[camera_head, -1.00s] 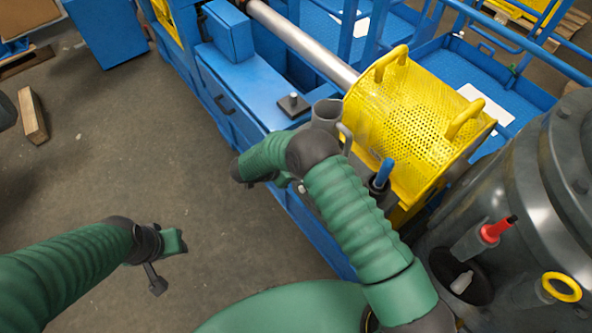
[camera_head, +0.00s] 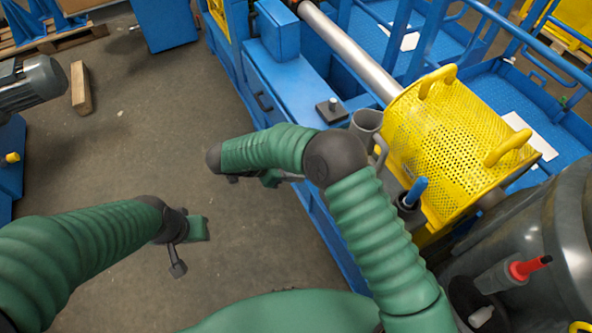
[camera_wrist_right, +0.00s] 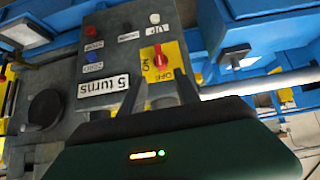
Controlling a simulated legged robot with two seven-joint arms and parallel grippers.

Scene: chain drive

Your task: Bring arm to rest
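My right arm enters the head view from the bottom right, bends at a dark elbow and points left beside the blue machine (camera_head: 275,85). Its gripper is mostly hidden there by the forearm. In the right wrist view the two dark fingers of my right gripper (camera_wrist_right: 158,88) stand apart with nothing seen between them. Beyond them is a grey control box with a red switch (camera_wrist_right: 160,57) on a yellow plate and a "5 turns" label. My left gripper (camera_head: 190,245) hangs over bare floor at the lower left; its finger opening is unclear.
A yellow perforated guard (camera_head: 450,135) and a silver shaft (camera_head: 350,50) are at the upper right. A large grey cylindrical housing (camera_head: 535,235) stands at the right. A wooden block (camera_head: 81,88) and a grey motor (camera_head: 35,82) are at the left. The floor between is clear.

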